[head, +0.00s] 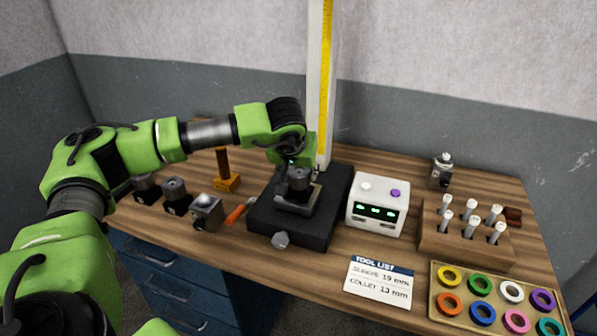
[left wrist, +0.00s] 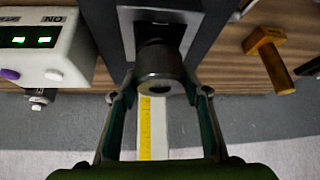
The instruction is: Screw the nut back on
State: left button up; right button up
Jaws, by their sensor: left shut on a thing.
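A dark grey, round nut (head: 299,180) sits at the black fixture (head: 262,215) in the middle of the bench. In the left wrist view the nut (left wrist: 160,64) shows as a short cylinder with a dark hole in its near face. My left gripper (head: 298,164) comes down over it from above, and in the left wrist view its two fingers (left wrist: 158,88) stand on either side of it. The gripper is shut on the nut. What lies under the nut is mostly hidden, so I cannot tell how it sits on any thread. My right gripper is not in view.
A white box (head: 375,206) with green displays stands just right of the fixture. Behind is a tall post with a yellow scale (head: 325,60). Grey holders (head: 207,212) and an orange-handled tool (head: 236,214) lie left. A wooden rack (head: 463,243) and ring tray (head: 438,303) are right.

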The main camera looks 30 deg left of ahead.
pick_arm(q)
jog(key=o, duration=1.3)
jog(key=shift+c, duration=0.2)
jog(key=shift+s+r, duration=0.1)
jog(key=shift+r, duration=0.05)
jog(key=v, duration=1.1)
jog(key=shift+s+r, duration=0.15)
jog(key=shift+r, duration=0.1)
